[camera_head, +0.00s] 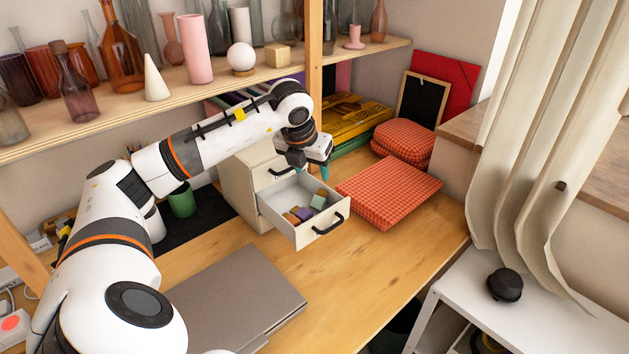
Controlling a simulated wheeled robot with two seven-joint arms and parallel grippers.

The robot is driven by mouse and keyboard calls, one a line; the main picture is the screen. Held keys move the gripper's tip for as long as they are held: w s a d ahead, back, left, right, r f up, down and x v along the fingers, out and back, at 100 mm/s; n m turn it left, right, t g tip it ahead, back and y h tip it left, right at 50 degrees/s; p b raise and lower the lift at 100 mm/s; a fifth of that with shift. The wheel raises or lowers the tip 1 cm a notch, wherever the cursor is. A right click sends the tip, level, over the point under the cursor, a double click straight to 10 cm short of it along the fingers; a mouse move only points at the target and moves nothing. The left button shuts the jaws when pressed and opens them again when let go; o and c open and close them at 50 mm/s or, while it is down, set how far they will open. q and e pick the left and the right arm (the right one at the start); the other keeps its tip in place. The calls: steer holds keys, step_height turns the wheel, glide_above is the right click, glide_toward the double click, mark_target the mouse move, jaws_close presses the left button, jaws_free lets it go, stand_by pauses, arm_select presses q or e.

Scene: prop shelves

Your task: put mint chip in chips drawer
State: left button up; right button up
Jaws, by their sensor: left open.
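A small mint chip (318,202) lies in the right part of the pulled-out drawer (322,229), among several other small chips. The drawer belongs to a cream cabinet (243,187) on the desk and has a black handle on its front. My left gripper (311,168) is above the back of the open drawer, fingers pointing down. It is open, and I see nothing between its fingers. The gripper and wrist hide part of the cabinet top and upper drawer. My right gripper is not in view.
A red checked box (388,192) lies close to the drawer's right side. A closed grey laptop (233,299) is in front on the desk. A green mug (182,200) stands left of the cabinet. A shelf (205,91) with vases runs behind my arm. The desk before the drawer is clear.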

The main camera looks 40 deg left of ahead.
arm_select(q)
steer(key=v, duration=0.5)
steer(key=shift+r, duration=0.25)
steer(key=shift+f, duration=0.1)
